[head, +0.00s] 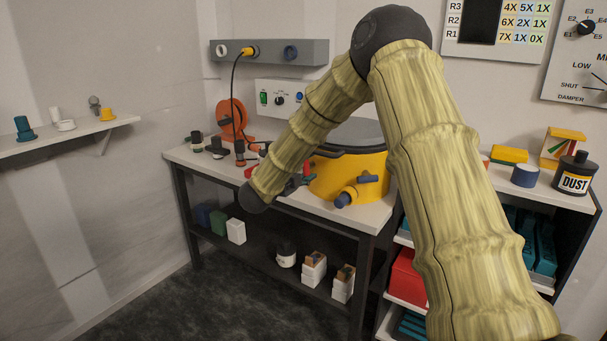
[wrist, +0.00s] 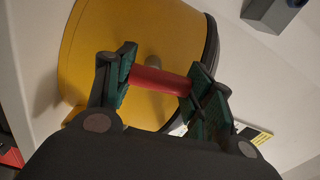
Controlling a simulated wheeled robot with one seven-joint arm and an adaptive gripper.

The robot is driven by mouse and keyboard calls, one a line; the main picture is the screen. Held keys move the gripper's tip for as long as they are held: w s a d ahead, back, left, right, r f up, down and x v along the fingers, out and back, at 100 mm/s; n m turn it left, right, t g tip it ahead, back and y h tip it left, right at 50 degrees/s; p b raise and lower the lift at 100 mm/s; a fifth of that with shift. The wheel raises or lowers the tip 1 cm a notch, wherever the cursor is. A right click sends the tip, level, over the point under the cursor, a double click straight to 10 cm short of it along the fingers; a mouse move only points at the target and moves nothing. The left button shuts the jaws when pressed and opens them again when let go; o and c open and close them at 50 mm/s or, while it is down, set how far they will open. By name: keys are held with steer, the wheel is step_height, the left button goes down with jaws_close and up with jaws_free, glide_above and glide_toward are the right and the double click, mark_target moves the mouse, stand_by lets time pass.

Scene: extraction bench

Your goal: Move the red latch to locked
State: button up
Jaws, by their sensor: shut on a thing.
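The red latch (wrist: 160,80) is a short red bar on the side of a yellow drum (wrist: 105,50). It has a small grey pivot beside its middle. In the wrist view my gripper (wrist: 163,84) is shut on the latch, with one green-padded finger at each end of the bar. In the head view the yellow drum (head: 368,160) stands on the bench with a dark lid. A little red of the latch (head: 307,170) shows there beside my arm, which hides most of my gripper. No lock marking is readable.
The bench (head: 352,213) also holds an orange reel (head: 231,118) and small dark items at its left. A blue-tipped spout (head: 345,198) sticks out from the drum's front. A side shelf at right carries a black DUST bottle (head: 573,175). A wall shelf (head: 60,138) is at left.

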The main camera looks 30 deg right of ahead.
steer(key=shift+s+f+m+b, duration=0.15)
steer(key=shift+f+m+b, duration=0.1)
steer(key=shift+m+b, duration=0.4)
steer(key=shift+m, duration=0.25)
steer(key=o, duration=1)
steer(key=shift+r, duration=0.1)
steer(key=shift+o, duration=0.2)
steer(key=shift+d, duration=0.1)
steer(key=shift+r, duration=0.15)
steer(key=shift+a, duration=0.2)
steer(key=v, duration=0.7)
steer(key=shift+s+a, duration=0.2)
steer(key=shift+a, duration=0.05)
